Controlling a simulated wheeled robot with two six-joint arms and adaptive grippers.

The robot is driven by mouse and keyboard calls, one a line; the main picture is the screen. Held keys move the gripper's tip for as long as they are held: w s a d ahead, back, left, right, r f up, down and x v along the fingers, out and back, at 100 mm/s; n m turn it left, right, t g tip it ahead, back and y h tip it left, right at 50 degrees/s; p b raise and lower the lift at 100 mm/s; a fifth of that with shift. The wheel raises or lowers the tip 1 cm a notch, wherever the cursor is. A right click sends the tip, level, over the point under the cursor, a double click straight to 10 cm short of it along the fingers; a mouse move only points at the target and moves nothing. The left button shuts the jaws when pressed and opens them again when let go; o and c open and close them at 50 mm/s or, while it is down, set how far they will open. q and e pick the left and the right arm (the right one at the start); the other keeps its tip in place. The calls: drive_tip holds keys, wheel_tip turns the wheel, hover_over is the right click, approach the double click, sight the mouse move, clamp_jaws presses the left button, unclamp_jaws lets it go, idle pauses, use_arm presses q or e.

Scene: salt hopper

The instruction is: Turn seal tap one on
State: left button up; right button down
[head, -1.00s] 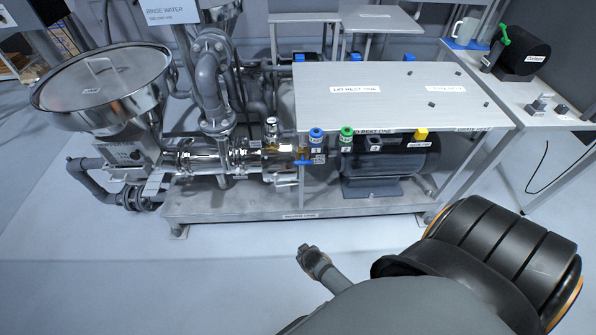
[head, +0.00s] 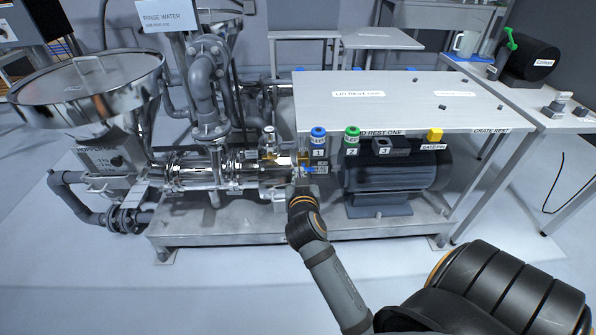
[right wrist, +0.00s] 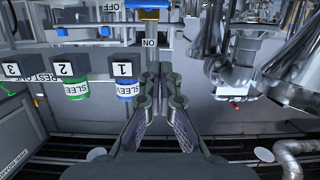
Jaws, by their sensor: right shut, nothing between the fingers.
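Seal tap one is not named by any readable label. In the right wrist view, upside down, the blue handle (right wrist: 152,15) lies crosswise at the top edge, near an ON plate (right wrist: 149,42) and an OFF plate (right wrist: 110,8). My right gripper (right wrist: 161,70) is shut and empty, with its fingertips just short of the handle and apart from it in the picture. In the head view my right wrist largely hides this gripper. My left gripper is not in view.
Blocks 1, 2 and 3 hang along the table edge; blue sleeve one (head: 318,132) and green sleeve two (head: 352,132) are closest. A black motor (head: 395,168) stands right of the tap. The steel table (head: 400,110) overhangs. The floor in front is clear.

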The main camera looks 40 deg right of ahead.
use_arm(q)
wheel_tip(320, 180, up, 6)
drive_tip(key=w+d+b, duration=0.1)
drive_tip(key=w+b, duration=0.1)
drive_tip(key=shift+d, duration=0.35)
use_arm(e)
drive_tip(key=w+d+f, duration=0.4)
drive_tip(key=w+f, duration=0.2)
drive_tip(key=w, duration=0.1)
drive_tip(key=shift+w+d+f, duration=0.15)
drive_tip(key=shift+w+d, duration=0.1)
drive_tip(key=shift+d, duration=0.05)
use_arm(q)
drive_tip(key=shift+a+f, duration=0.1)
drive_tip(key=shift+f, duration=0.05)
use_arm(e)
drive_tip(key=shift+d, duration=0.1)
